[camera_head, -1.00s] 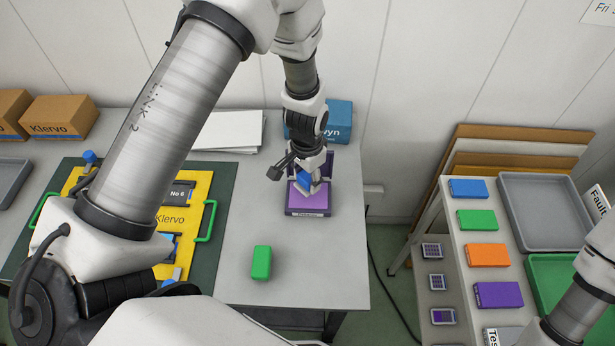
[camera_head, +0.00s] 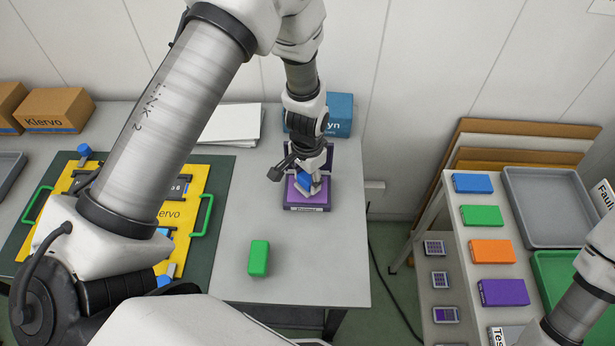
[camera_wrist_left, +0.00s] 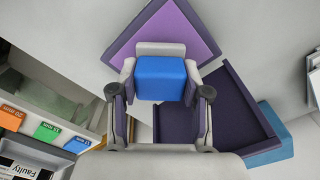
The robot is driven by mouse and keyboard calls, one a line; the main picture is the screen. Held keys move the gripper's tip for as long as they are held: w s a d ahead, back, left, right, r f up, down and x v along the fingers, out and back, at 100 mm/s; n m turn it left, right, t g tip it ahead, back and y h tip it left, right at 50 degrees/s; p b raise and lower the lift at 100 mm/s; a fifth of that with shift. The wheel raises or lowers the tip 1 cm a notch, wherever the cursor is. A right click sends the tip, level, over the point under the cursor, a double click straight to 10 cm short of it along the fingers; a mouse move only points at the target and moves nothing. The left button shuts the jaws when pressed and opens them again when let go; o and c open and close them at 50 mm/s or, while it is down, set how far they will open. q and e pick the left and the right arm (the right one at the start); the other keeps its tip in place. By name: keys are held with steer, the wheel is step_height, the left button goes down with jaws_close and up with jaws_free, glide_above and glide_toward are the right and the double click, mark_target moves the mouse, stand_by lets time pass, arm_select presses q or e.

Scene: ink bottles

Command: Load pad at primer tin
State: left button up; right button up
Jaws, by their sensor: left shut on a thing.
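The primer tin (camera_head: 293,203) is a purple, open tin with a label on its front edge, on the grey table near its right edge. Its dark lid (camera_head: 326,150) stands raised behind. My left gripper (camera_head: 307,187) is shut on a blue-topped pad (camera_head: 304,181), directly over the tin's purple face. In the left wrist view the blue block (camera_wrist_left: 160,78) sits between both fingers, with the purple face (camera_wrist_left: 165,33) and the dark lid (camera_wrist_left: 232,108) beyond. The pad's underside is hidden; I cannot tell whether it touches the tin. My right gripper is out of view.
A green block (camera_head: 259,258) stands on the table in front. A yellow Klervo board (camera_head: 190,207) with green handles lies left on a dark mat, partly behind my arm. White sheets (camera_head: 232,124) and a blue box (camera_head: 340,113) are behind. A side rack (camera_head: 458,252) with coloured blocks stands right.

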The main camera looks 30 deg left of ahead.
mark_target(307, 176)
arm_select(q)
steer(key=shift+f+b, duration=0.3)
steer(key=shift+f, duration=0.2)
steer(key=shift+f, duration=0.1)
stand_by(1.1)
step_height(307, 176, up, 7)
steer(key=p, duration=0.6)
stand_by(0.4)
